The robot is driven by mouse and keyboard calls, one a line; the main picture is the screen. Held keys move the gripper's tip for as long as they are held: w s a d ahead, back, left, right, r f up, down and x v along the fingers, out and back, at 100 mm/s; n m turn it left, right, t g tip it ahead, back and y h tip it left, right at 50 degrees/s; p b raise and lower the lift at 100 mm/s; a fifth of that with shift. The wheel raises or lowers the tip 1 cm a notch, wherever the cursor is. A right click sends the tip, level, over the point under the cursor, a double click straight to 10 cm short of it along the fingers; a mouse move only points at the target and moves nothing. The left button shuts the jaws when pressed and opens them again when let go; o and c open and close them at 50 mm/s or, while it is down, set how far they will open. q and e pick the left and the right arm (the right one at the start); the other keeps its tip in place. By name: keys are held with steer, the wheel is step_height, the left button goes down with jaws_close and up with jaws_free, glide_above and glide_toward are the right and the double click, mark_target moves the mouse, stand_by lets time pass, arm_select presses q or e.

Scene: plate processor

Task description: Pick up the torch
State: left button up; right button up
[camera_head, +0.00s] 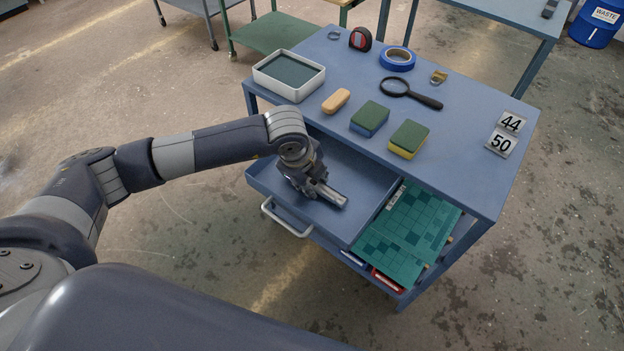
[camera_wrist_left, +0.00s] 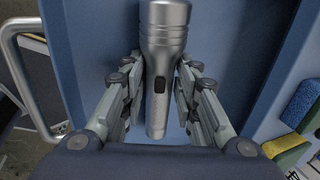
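The torch (camera_wrist_left: 163,28) is a silver metal cylinder with a wide ribbed head and a dark switch. It lies in the open blue drawer (camera_head: 262,182), and its end also shows in the head view (camera_head: 333,194). My left gripper (camera_wrist_left: 160,68) is down in the drawer with its two fingers on either side of the torch's handle, just below the head. Narrow gaps show between the fingers and the handle, so the fingers look open. In the head view my left gripper (camera_head: 318,190) hides part of the torch. My right gripper is in neither view.
Above the drawer, the blue tabletop (camera_head: 455,160) holds two sponges (camera_head: 409,139), a wooden block (camera_head: 336,101), a magnifier (camera_head: 411,93), blue tape (camera_head: 397,59) and a white tray (camera_head: 288,76). A green-tiled compartment (camera_head: 410,232) lies right of the drawer. The drawer handle (camera_head: 285,217) sticks out in front.

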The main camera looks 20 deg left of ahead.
arm_select(q)
jaws_close()
steer(key=shift+r, duration=0.1)
